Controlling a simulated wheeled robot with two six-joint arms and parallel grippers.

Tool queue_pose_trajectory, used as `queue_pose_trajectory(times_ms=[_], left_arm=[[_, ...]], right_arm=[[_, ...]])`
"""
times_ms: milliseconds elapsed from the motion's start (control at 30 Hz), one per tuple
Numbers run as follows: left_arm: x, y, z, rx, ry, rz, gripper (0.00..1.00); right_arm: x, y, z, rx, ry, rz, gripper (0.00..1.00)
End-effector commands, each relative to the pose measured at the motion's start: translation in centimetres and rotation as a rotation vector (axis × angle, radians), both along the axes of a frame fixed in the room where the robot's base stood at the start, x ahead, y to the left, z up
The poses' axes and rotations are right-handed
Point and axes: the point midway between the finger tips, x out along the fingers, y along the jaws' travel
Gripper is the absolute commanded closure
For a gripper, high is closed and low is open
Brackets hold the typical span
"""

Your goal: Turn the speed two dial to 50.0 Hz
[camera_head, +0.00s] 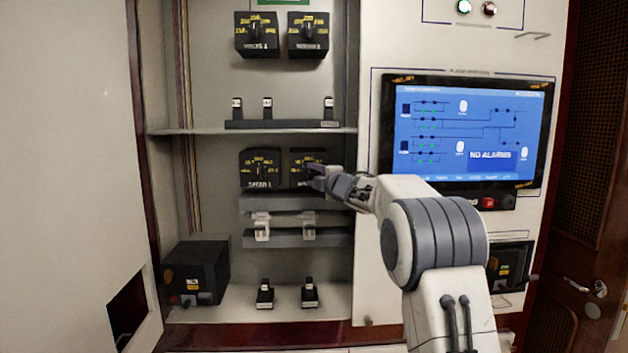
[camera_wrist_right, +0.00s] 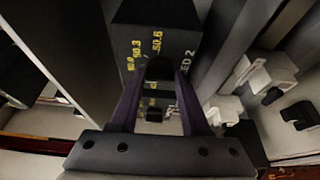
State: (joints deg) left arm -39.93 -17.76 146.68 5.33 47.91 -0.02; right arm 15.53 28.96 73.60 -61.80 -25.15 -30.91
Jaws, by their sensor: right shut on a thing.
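The speed two dial is a black box with yellow markings (camera_head: 304,160) on the right of the middle shelf section. In the right wrist view its face (camera_wrist_right: 165,22) shows "ED 2" and yellow numbers that look like 50.3 and 50.6. My right gripper (camera_head: 318,178) reaches in from the right at the dial's front. In the right wrist view, the right gripper (camera_wrist_right: 160,72) is shut on the dark dial knob (camera_wrist_right: 160,68). The fingers hide most of the knob, so I cannot tell its exact setting. My left gripper is not in view.
The speed one dial (camera_head: 262,168) stands just left. Below are grey rails with white breakers (camera_head: 262,229) and black switches (camera_head: 265,294). A shelf edge (camera_head: 260,131) runs above. A blue screen (camera_head: 464,133) is at right, beside my right arm.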

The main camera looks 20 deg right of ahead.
Motion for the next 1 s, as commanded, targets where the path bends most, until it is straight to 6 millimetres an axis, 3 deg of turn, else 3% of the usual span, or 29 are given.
queue_pose_trajectory(times_ms=[367,400,467,500,833,1000], left_arm=[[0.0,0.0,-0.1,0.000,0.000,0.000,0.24],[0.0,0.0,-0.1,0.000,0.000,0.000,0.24],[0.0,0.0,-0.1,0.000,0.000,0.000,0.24],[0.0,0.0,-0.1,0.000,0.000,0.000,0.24],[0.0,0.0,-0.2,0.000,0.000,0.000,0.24],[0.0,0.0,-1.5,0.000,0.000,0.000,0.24]], right_arm=[[0.0,0.0,-0.2,0.006,0.003,-0.001,1.00],[0.0,0.0,-0.2,0.006,0.003,-0.001,0.50],[0.0,0.0,-0.2,0.006,0.003,-0.001,0.27],[0.0,0.0,-0.2,0.005,0.003,-0.001,0.24],[-0.2,0.0,-0.1,0.004,-0.001,0.000,0.24],[-2.3,-0.4,-0.3,0.004,-0.002,-0.003,0.24]])
